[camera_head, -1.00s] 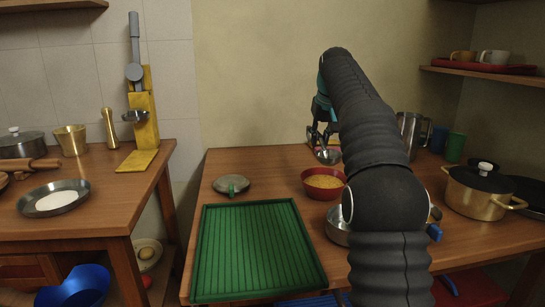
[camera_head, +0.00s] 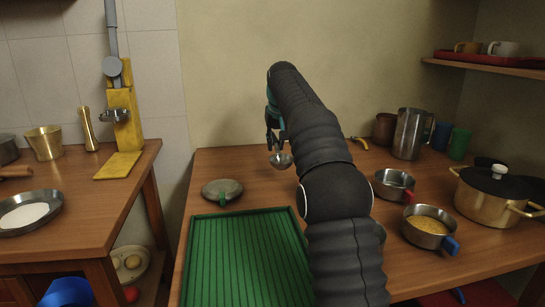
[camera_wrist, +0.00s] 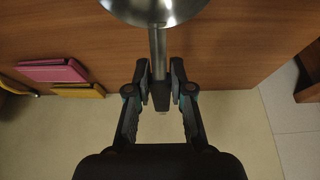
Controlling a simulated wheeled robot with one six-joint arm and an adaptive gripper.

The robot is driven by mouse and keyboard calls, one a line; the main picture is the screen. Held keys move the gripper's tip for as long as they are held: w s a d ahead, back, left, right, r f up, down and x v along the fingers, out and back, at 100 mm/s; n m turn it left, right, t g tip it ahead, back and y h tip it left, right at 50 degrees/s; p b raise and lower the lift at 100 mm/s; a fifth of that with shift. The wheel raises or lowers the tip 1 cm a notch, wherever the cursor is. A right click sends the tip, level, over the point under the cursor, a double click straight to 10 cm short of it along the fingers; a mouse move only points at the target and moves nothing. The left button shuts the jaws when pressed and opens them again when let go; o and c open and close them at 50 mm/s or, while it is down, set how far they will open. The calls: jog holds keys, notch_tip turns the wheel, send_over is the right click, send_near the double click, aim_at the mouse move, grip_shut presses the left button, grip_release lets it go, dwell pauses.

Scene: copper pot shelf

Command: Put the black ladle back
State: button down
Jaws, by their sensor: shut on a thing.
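The ladle shows a shiny steel bowl (camera_wrist: 155,8) and a steel shaft that ends in a dark handle (camera_wrist: 160,92) in the wrist view. My gripper (camera_wrist: 159,76) is shut on this handle, one finger on each side. In the head view my gripper (camera_head: 274,142) is above the back of the right table, with the ladle's bowl (camera_head: 281,160) hanging just below it. Whether the bowl touches anything is unclear. My arm hides part of the table behind it.
To the right are a red-handled pan (camera_head: 394,185), a blue-handled pan of yellow food (camera_head: 430,228), a brass pot (camera_head: 487,197) and a steel pitcher (camera_head: 409,134).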

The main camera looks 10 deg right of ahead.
jog(key=shift+w+a+f, duration=0.3)
jog(key=shift+a+f, duration=0.05)
jog(key=shift+a, duration=0.1)
jog(key=shift+f, duration=1.95)
jog(key=c, duration=1)
grip_release()
jog(key=shift+f, duration=0.15)
jog(key=shift+c, duration=0.2)
jog(key=v, duration=1.2)
